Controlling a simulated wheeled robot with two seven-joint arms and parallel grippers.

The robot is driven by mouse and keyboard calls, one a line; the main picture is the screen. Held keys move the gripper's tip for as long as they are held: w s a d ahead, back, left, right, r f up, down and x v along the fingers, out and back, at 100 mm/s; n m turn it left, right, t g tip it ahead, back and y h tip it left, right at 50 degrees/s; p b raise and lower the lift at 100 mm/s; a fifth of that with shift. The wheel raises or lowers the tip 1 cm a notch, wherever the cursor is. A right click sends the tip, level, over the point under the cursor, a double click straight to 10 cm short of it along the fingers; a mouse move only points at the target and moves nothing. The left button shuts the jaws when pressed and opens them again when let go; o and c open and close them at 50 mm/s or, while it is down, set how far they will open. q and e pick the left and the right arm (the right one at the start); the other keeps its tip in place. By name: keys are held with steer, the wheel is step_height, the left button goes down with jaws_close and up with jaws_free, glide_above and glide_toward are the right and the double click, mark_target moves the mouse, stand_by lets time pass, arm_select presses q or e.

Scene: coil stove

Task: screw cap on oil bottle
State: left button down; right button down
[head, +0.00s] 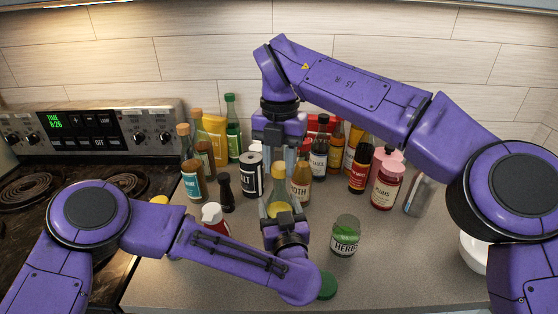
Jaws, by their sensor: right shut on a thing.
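A bottle with yellow oil (279,193) stands near the middle of the counter, partly hidden by my arms. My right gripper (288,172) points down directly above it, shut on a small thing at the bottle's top. That thing looks like the cap, but the fingers mostly hide it. I cannot tell whether it touches the neck. My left gripper (285,222) reaches in low from the front, at the lower part of the oil bottle. Its fingers are partly hidden by its own wrist, so its grip is unclear.
A herb jar (345,238) stands right of my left gripper. A green round lid-like thing (328,285) lies at the front. Several bottles crowd behind, including a salt container (252,176) and a plums jar (386,187). The stove (95,140) is at left. Free counter lies front right.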

steer(key=shift+m, duration=0.4)
steer(key=c, duration=0.7)
jaws_free()
steer(key=shift+o, duration=0.2)
step_height(320, 180, up, 8)
steer(key=shift+f, duration=0.25)
arm_select(q)
jaws_free()
